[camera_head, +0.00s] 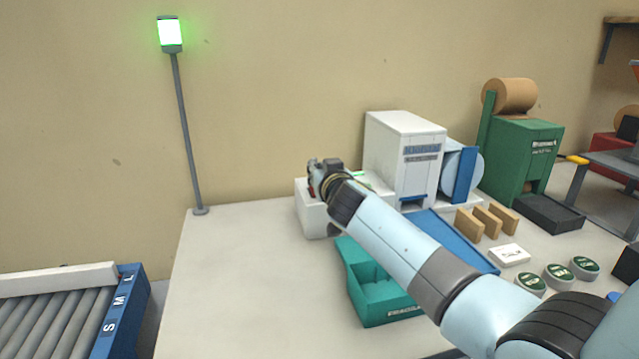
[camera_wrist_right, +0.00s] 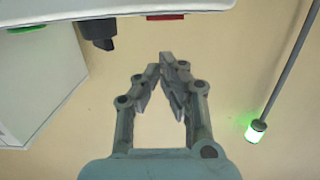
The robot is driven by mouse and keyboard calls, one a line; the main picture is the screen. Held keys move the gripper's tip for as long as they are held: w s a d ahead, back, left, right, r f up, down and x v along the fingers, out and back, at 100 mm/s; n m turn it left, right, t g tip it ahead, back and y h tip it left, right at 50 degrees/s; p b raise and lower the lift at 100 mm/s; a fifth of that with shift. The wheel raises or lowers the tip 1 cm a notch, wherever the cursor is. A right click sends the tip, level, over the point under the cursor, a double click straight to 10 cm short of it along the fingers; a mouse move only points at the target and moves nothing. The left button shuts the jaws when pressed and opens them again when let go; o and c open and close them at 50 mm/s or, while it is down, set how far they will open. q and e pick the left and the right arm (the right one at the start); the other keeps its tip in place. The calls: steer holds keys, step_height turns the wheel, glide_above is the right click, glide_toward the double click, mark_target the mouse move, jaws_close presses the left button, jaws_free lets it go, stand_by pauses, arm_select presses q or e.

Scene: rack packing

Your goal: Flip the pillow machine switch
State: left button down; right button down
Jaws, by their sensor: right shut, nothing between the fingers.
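The pillow machine (camera_head: 400,145) is a tall white box with a blue label, behind my right arm in the head view. A low white housing (camera_head: 318,222) adjoins its left side. My right gripper (camera_head: 321,172) is at this housing and covers part of its face. In the wrist view a black knob-like switch (camera_wrist_right: 98,32) sticks out of the white housing, between a green part (camera_wrist_right: 27,28) and a red part (camera_wrist_right: 165,16). The right gripper (camera_wrist_right: 167,60) is shut and empty. Its fingertips appear beside the switch, apart from it in the picture. My left gripper is out of view.
A teal bin (camera_head: 390,312) stands in front, partly under my right arm. A blue tray (camera_head: 455,238), wooden blocks (camera_head: 468,223) and green-topped discs (camera_head: 558,275) lie right. A lit green lamp (camera_head: 170,33) stands left. The table's left part (camera_head: 235,275) is clear.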

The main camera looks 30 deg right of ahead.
steer(key=shift+w+f+b, duration=0.1)
steer(key=shift+f+b, duration=0.35)
steer(key=shift+f, duration=0.75)
steer(key=shift+r+p, duration=0.2)
steer(key=shift+p, duration=0.75)
steer(key=shift+w+f+g, duration=0.1)
steer(key=shift+f+g, duration=0.2)
steer(key=shift+f, duration=0.05)
steer(key=r+p, duration=0.2)
steer(key=r, duration=0.1)
steer(key=r+p, duration=0.1)
steer(key=r, duration=0.1)
steer(key=shift+w+d+p, duration=0.2)
steer(key=shift+w+p, duration=0.1)
steer(key=shift+p, duration=0.1)
steer(key=r+p+v, duration=0.1)
steer(key=v, duration=0.8)
steer(key=shift+s, duration=0.35)
steer(key=shift+a+f, duration=0.1)
